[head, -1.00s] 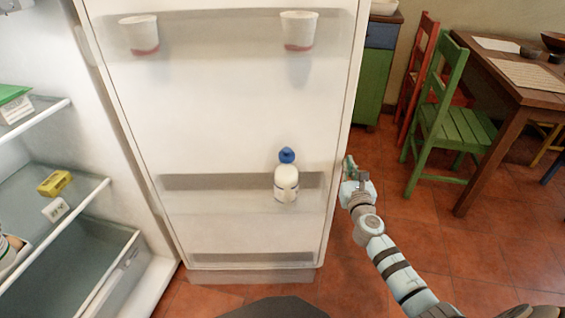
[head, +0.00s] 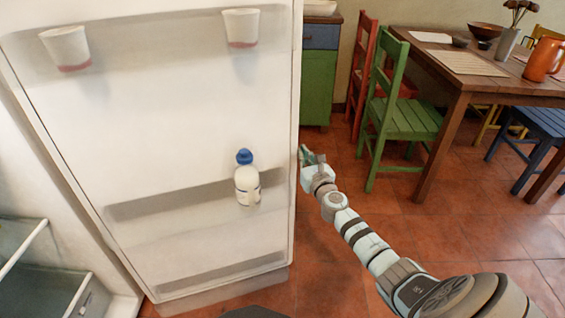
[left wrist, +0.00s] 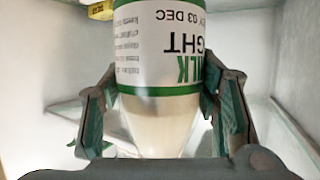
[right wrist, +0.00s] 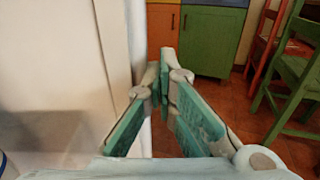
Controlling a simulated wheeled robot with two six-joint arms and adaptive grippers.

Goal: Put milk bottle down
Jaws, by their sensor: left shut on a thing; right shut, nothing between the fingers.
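The milk bottle (left wrist: 160,103) fills the middle of the left wrist view, with a white and green label whose print appears upside down. My left gripper (left wrist: 160,90) has a finger on each side of it and is shut on it. The ends of the bottle are partly cut off or hidden. The left gripper and this bottle are outside the head view. My right gripper (head: 310,158) is shut and empty beside the outer edge of the open fridge door (head: 180,130). Its closed fingertips also show in the right wrist view (right wrist: 165,75).
Another bottle with a blue cap (head: 247,185) stands in the door's lower shelf. Two white cups (head: 66,48) (head: 240,27) are in the upper door shelf. A fridge shelf (head: 20,245) shows at left. A green chair (head: 400,115) and a table (head: 460,80) stand at right. Tiled floor lies between.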

